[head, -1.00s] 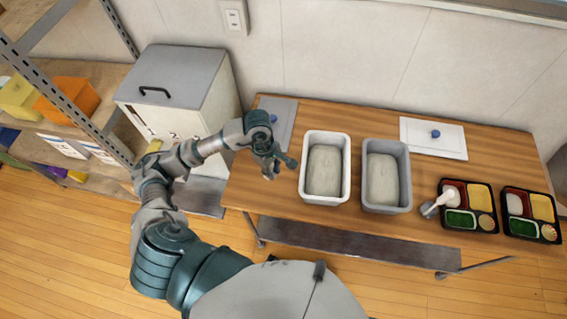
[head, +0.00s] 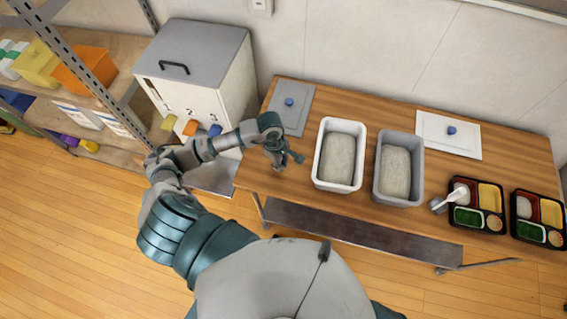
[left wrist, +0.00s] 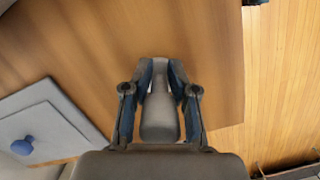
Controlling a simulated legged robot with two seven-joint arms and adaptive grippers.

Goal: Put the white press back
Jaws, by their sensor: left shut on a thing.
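My left gripper (head: 283,160) hangs over the left end of the wooden table, left of the white tub. In the head view the held thing is too small to make out. A white-handled tool with a grey head (head: 455,196) lies at the left edge of a bento tray. My right gripper is out of view.
The white tub (head: 318,160) and grey tub (head: 379,180) hold rice-like contents. A grey lid (head: 299,112) lies behind my gripper; a white lid (head: 432,132) lies at back right. Bento trays (head: 512,220) stand at right. A cabinet (head: 190,60) stands left of the table.

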